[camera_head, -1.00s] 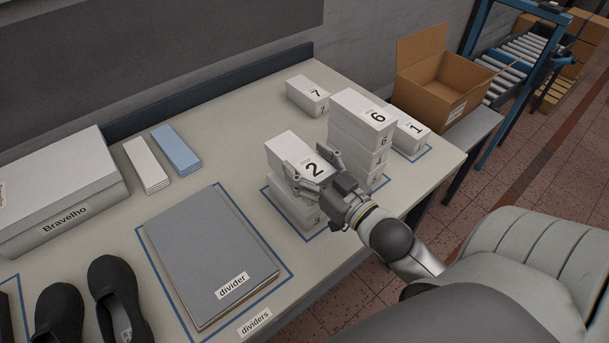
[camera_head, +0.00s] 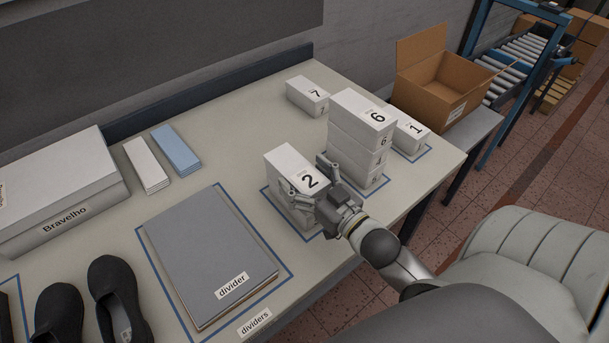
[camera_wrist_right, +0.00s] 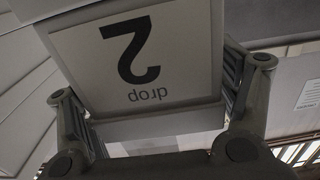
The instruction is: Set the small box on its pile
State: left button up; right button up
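The small white box marked 2 (camera_head: 290,162) is on top of a short pile of white boxes (camera_head: 291,207) inside a blue outline. It appears level and resting on them. Its end with the 2 also shows in the right wrist view (camera_wrist_right: 140,60), upside down. My right gripper (camera_head: 322,182) is at the near right end of this box. Its fingers (camera_wrist_right: 152,85) are spread on either side of the box end, seemingly clear of it. The hand partly hides the lower boxes. My left gripper is not in view.
A taller pile topped by box 6 (camera_head: 362,119) stands close behind my right gripper. Box 1 (camera_head: 411,134) and box 7 (camera_head: 307,96) stand farther back. A grey divider stack (camera_head: 208,255) lies left of the short pile. An open cardboard box (camera_head: 447,82) stands beyond the table.

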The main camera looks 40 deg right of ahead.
jog(key=shift+o, duration=0.2)
jog(key=shift+r, duration=0.15)
jog(key=shift+s, duration=0.2)
jog(key=s, duration=0.3)
jog(key=s+b, duration=0.1)
jog(key=s, duration=0.3)
jog(key=s+d+b, duration=0.1)
jog(key=s, duration=0.2)
jog(key=shift+s, duration=0.8)
